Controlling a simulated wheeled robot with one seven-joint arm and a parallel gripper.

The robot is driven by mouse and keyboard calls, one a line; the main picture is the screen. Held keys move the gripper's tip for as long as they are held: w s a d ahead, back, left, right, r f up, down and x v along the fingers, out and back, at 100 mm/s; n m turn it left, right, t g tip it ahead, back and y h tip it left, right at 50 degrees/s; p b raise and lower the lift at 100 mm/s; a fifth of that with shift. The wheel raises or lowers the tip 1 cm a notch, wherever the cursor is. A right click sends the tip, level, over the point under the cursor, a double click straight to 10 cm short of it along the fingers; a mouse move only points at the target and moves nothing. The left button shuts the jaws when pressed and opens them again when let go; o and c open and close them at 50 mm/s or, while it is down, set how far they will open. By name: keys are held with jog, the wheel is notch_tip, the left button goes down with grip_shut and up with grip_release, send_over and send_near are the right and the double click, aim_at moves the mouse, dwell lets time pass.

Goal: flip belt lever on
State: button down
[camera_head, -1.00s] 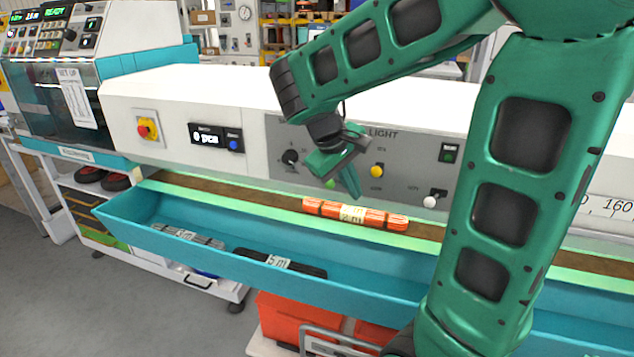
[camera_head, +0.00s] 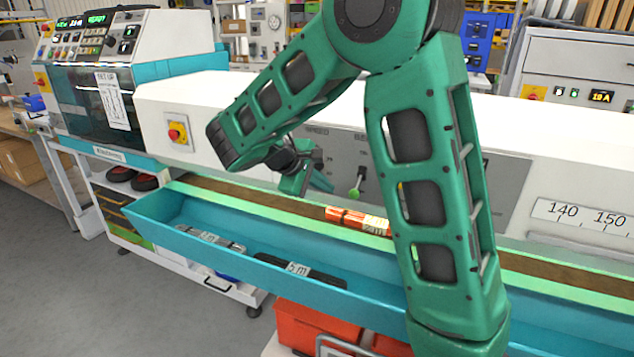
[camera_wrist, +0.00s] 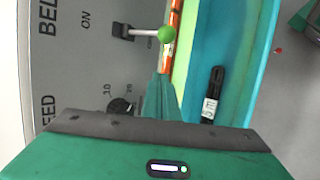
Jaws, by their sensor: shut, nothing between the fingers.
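The belt lever (camera_wrist: 145,33) has a green ball tip and stands on the grey panel, beside the letters "BEL" and "ON". In the wrist view it points right, away from "ON"; in the head view its green ball (camera_head: 355,193) hangs low on the panel. My gripper (camera_head: 312,184) is shut and empty, just left of the ball in the head view. In the wrist view its green fingers (camera_wrist: 164,95) are below the ball, with a gap between in the picture. The lever's base is partly hard to make out in the head view.
An orange cable bundle (camera_head: 358,220) lies on the brown belt, partly behind my arm. The teal trough (camera_head: 160,222) in front holds a grey bundle (camera_head: 210,238) and a black bundle (camera_head: 300,269). A speed knob (camera_wrist: 120,106) sits near my fingers. A red emergency button (camera_head: 176,132) is farther left.

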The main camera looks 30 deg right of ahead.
aim_at(357, 185)
jog(key=shift+s+d+f, duration=0.2)
jog(key=shift+s+d, duration=0.55)
jog(key=shift+d, duration=0.05)
jog(key=shift+s+d+f, duration=0.15)
jog(key=shift+s+d, duration=0.6)
jog(key=shift+d, duration=0.05)
